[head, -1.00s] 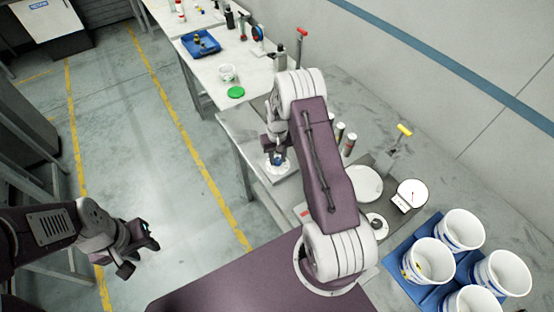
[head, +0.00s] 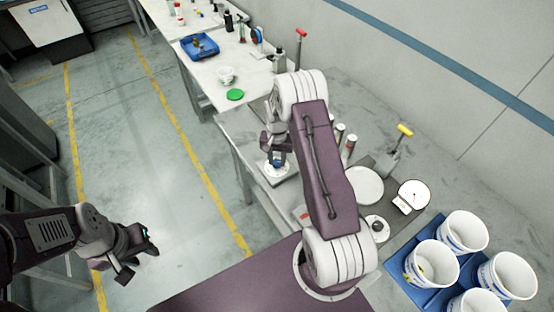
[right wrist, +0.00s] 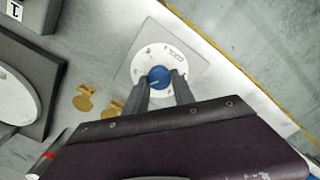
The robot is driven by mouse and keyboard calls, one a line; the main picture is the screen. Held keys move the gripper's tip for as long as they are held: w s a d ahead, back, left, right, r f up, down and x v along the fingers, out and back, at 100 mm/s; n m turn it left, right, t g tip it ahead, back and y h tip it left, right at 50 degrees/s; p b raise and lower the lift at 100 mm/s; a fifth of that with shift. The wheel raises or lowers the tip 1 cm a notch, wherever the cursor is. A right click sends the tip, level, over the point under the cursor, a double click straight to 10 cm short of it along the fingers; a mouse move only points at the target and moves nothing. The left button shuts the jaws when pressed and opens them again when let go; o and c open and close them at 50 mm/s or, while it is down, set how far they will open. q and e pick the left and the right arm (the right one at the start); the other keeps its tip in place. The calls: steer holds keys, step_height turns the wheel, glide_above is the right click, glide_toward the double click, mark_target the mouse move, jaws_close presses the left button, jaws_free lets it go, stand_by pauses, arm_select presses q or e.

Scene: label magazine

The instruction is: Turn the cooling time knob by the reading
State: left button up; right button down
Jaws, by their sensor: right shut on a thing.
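The blue knob (right wrist: 160,77) sits at the centre of a round white dial (right wrist: 146,62) with small dark marks, on a pale square plate. My right gripper (right wrist: 158,88) is shut on the knob from above, a finger on each side. In the head view the dial (head: 274,170) is at the table's near left edge, partly hidden under my right gripper (head: 277,157). A round white gauge (head: 413,193) with a small red needle stands to the right; its reading is too small to tell. My left gripper (head: 140,257) is open and empty over the floor.
A blue tray (head: 398,262) with several white tubs is at the lower right. A white round plate (head: 367,186) and a yellow-handled tool (head: 404,131) are near the gauge. Two brass-coloured pieces (right wrist: 84,97) lie beside the dial. Another table with a blue bin (head: 200,46) is behind.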

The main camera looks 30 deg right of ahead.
mark_target(277, 162)
steer(key=c, duration=1.1)
jaws_free()
steer(key=shift+o, duration=0.2)
steer(key=shift+s+r, duration=0.1)
steer(key=shift+r, duration=0.1)
step_height(277, 162, up, 9)
steer(key=b, duration=0.2)
steer(key=shift+a, duration=0.1)
